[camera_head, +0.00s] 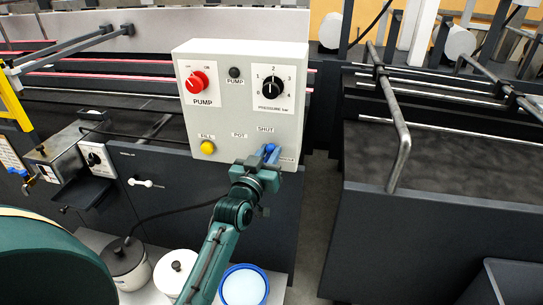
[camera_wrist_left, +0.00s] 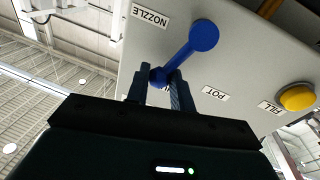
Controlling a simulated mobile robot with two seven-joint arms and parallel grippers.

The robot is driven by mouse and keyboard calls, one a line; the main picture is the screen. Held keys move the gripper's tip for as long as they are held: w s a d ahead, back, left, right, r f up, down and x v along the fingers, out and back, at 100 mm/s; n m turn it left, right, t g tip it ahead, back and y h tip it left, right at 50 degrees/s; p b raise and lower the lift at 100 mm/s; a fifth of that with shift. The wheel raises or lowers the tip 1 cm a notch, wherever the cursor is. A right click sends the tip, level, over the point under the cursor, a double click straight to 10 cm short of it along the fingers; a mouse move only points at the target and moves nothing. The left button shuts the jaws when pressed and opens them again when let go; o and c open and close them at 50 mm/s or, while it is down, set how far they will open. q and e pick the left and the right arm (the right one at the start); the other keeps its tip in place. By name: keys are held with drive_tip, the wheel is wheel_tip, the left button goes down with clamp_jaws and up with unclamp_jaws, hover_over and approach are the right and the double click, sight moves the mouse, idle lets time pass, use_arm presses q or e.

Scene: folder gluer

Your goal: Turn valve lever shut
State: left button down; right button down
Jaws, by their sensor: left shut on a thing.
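The blue valve lever (camera_head: 271,151) is on the lower right of the grey control box (camera_head: 245,62), below the SHUT label (camera_head: 265,129). In the left wrist view the lever (camera_wrist_left: 187,52) runs slantwise from a large round end to a smaller end between my fingers. My left gripper (camera_head: 262,163) is shut on that smaller end; the fingers show on both sides of it in the wrist view (camera_wrist_left: 160,84). The NOZZLE label (camera_wrist_left: 150,16) and POT label (camera_wrist_left: 215,93) lie on either side. A label behind the fingers is mostly hidden. My right gripper is not in view.
The box also carries a red pump knob (camera_head: 196,82), a black pressure dial (camera_head: 273,83) and a yellow FILL button (camera_head: 208,148). Below stand white pots (camera_head: 174,272) and a blue-rimmed tub (camera_head: 244,286). A bent metal bar (camera_head: 398,140) is at the right.

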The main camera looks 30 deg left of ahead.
use_arm(q)
drive_tip(key=shift+s+a+r+n+y+p, duration=0.15)
drive_tip(key=shift+a+n, duration=0.35)
drive_tip(key=shift+n, duration=0.55)
drive_tip(key=shift+s+a+r+n+y+p, duration=0.2)
drive_tip(key=shift+a+n, duration=0.25)
drive_tip(key=shift+n, duration=0.6)
drive_tip(key=shift+w+f, duration=0.15)
drive_tip(key=c, duration=1.2)
unclamp_jaws()
drive_tip(key=s+d+f+b, duration=0.1)
drive_tip(key=s, duration=1.2)
drive_tip(key=shift+d+f+b, duration=0.3)
drive_tip(key=shift+f+b, duration=0.05)
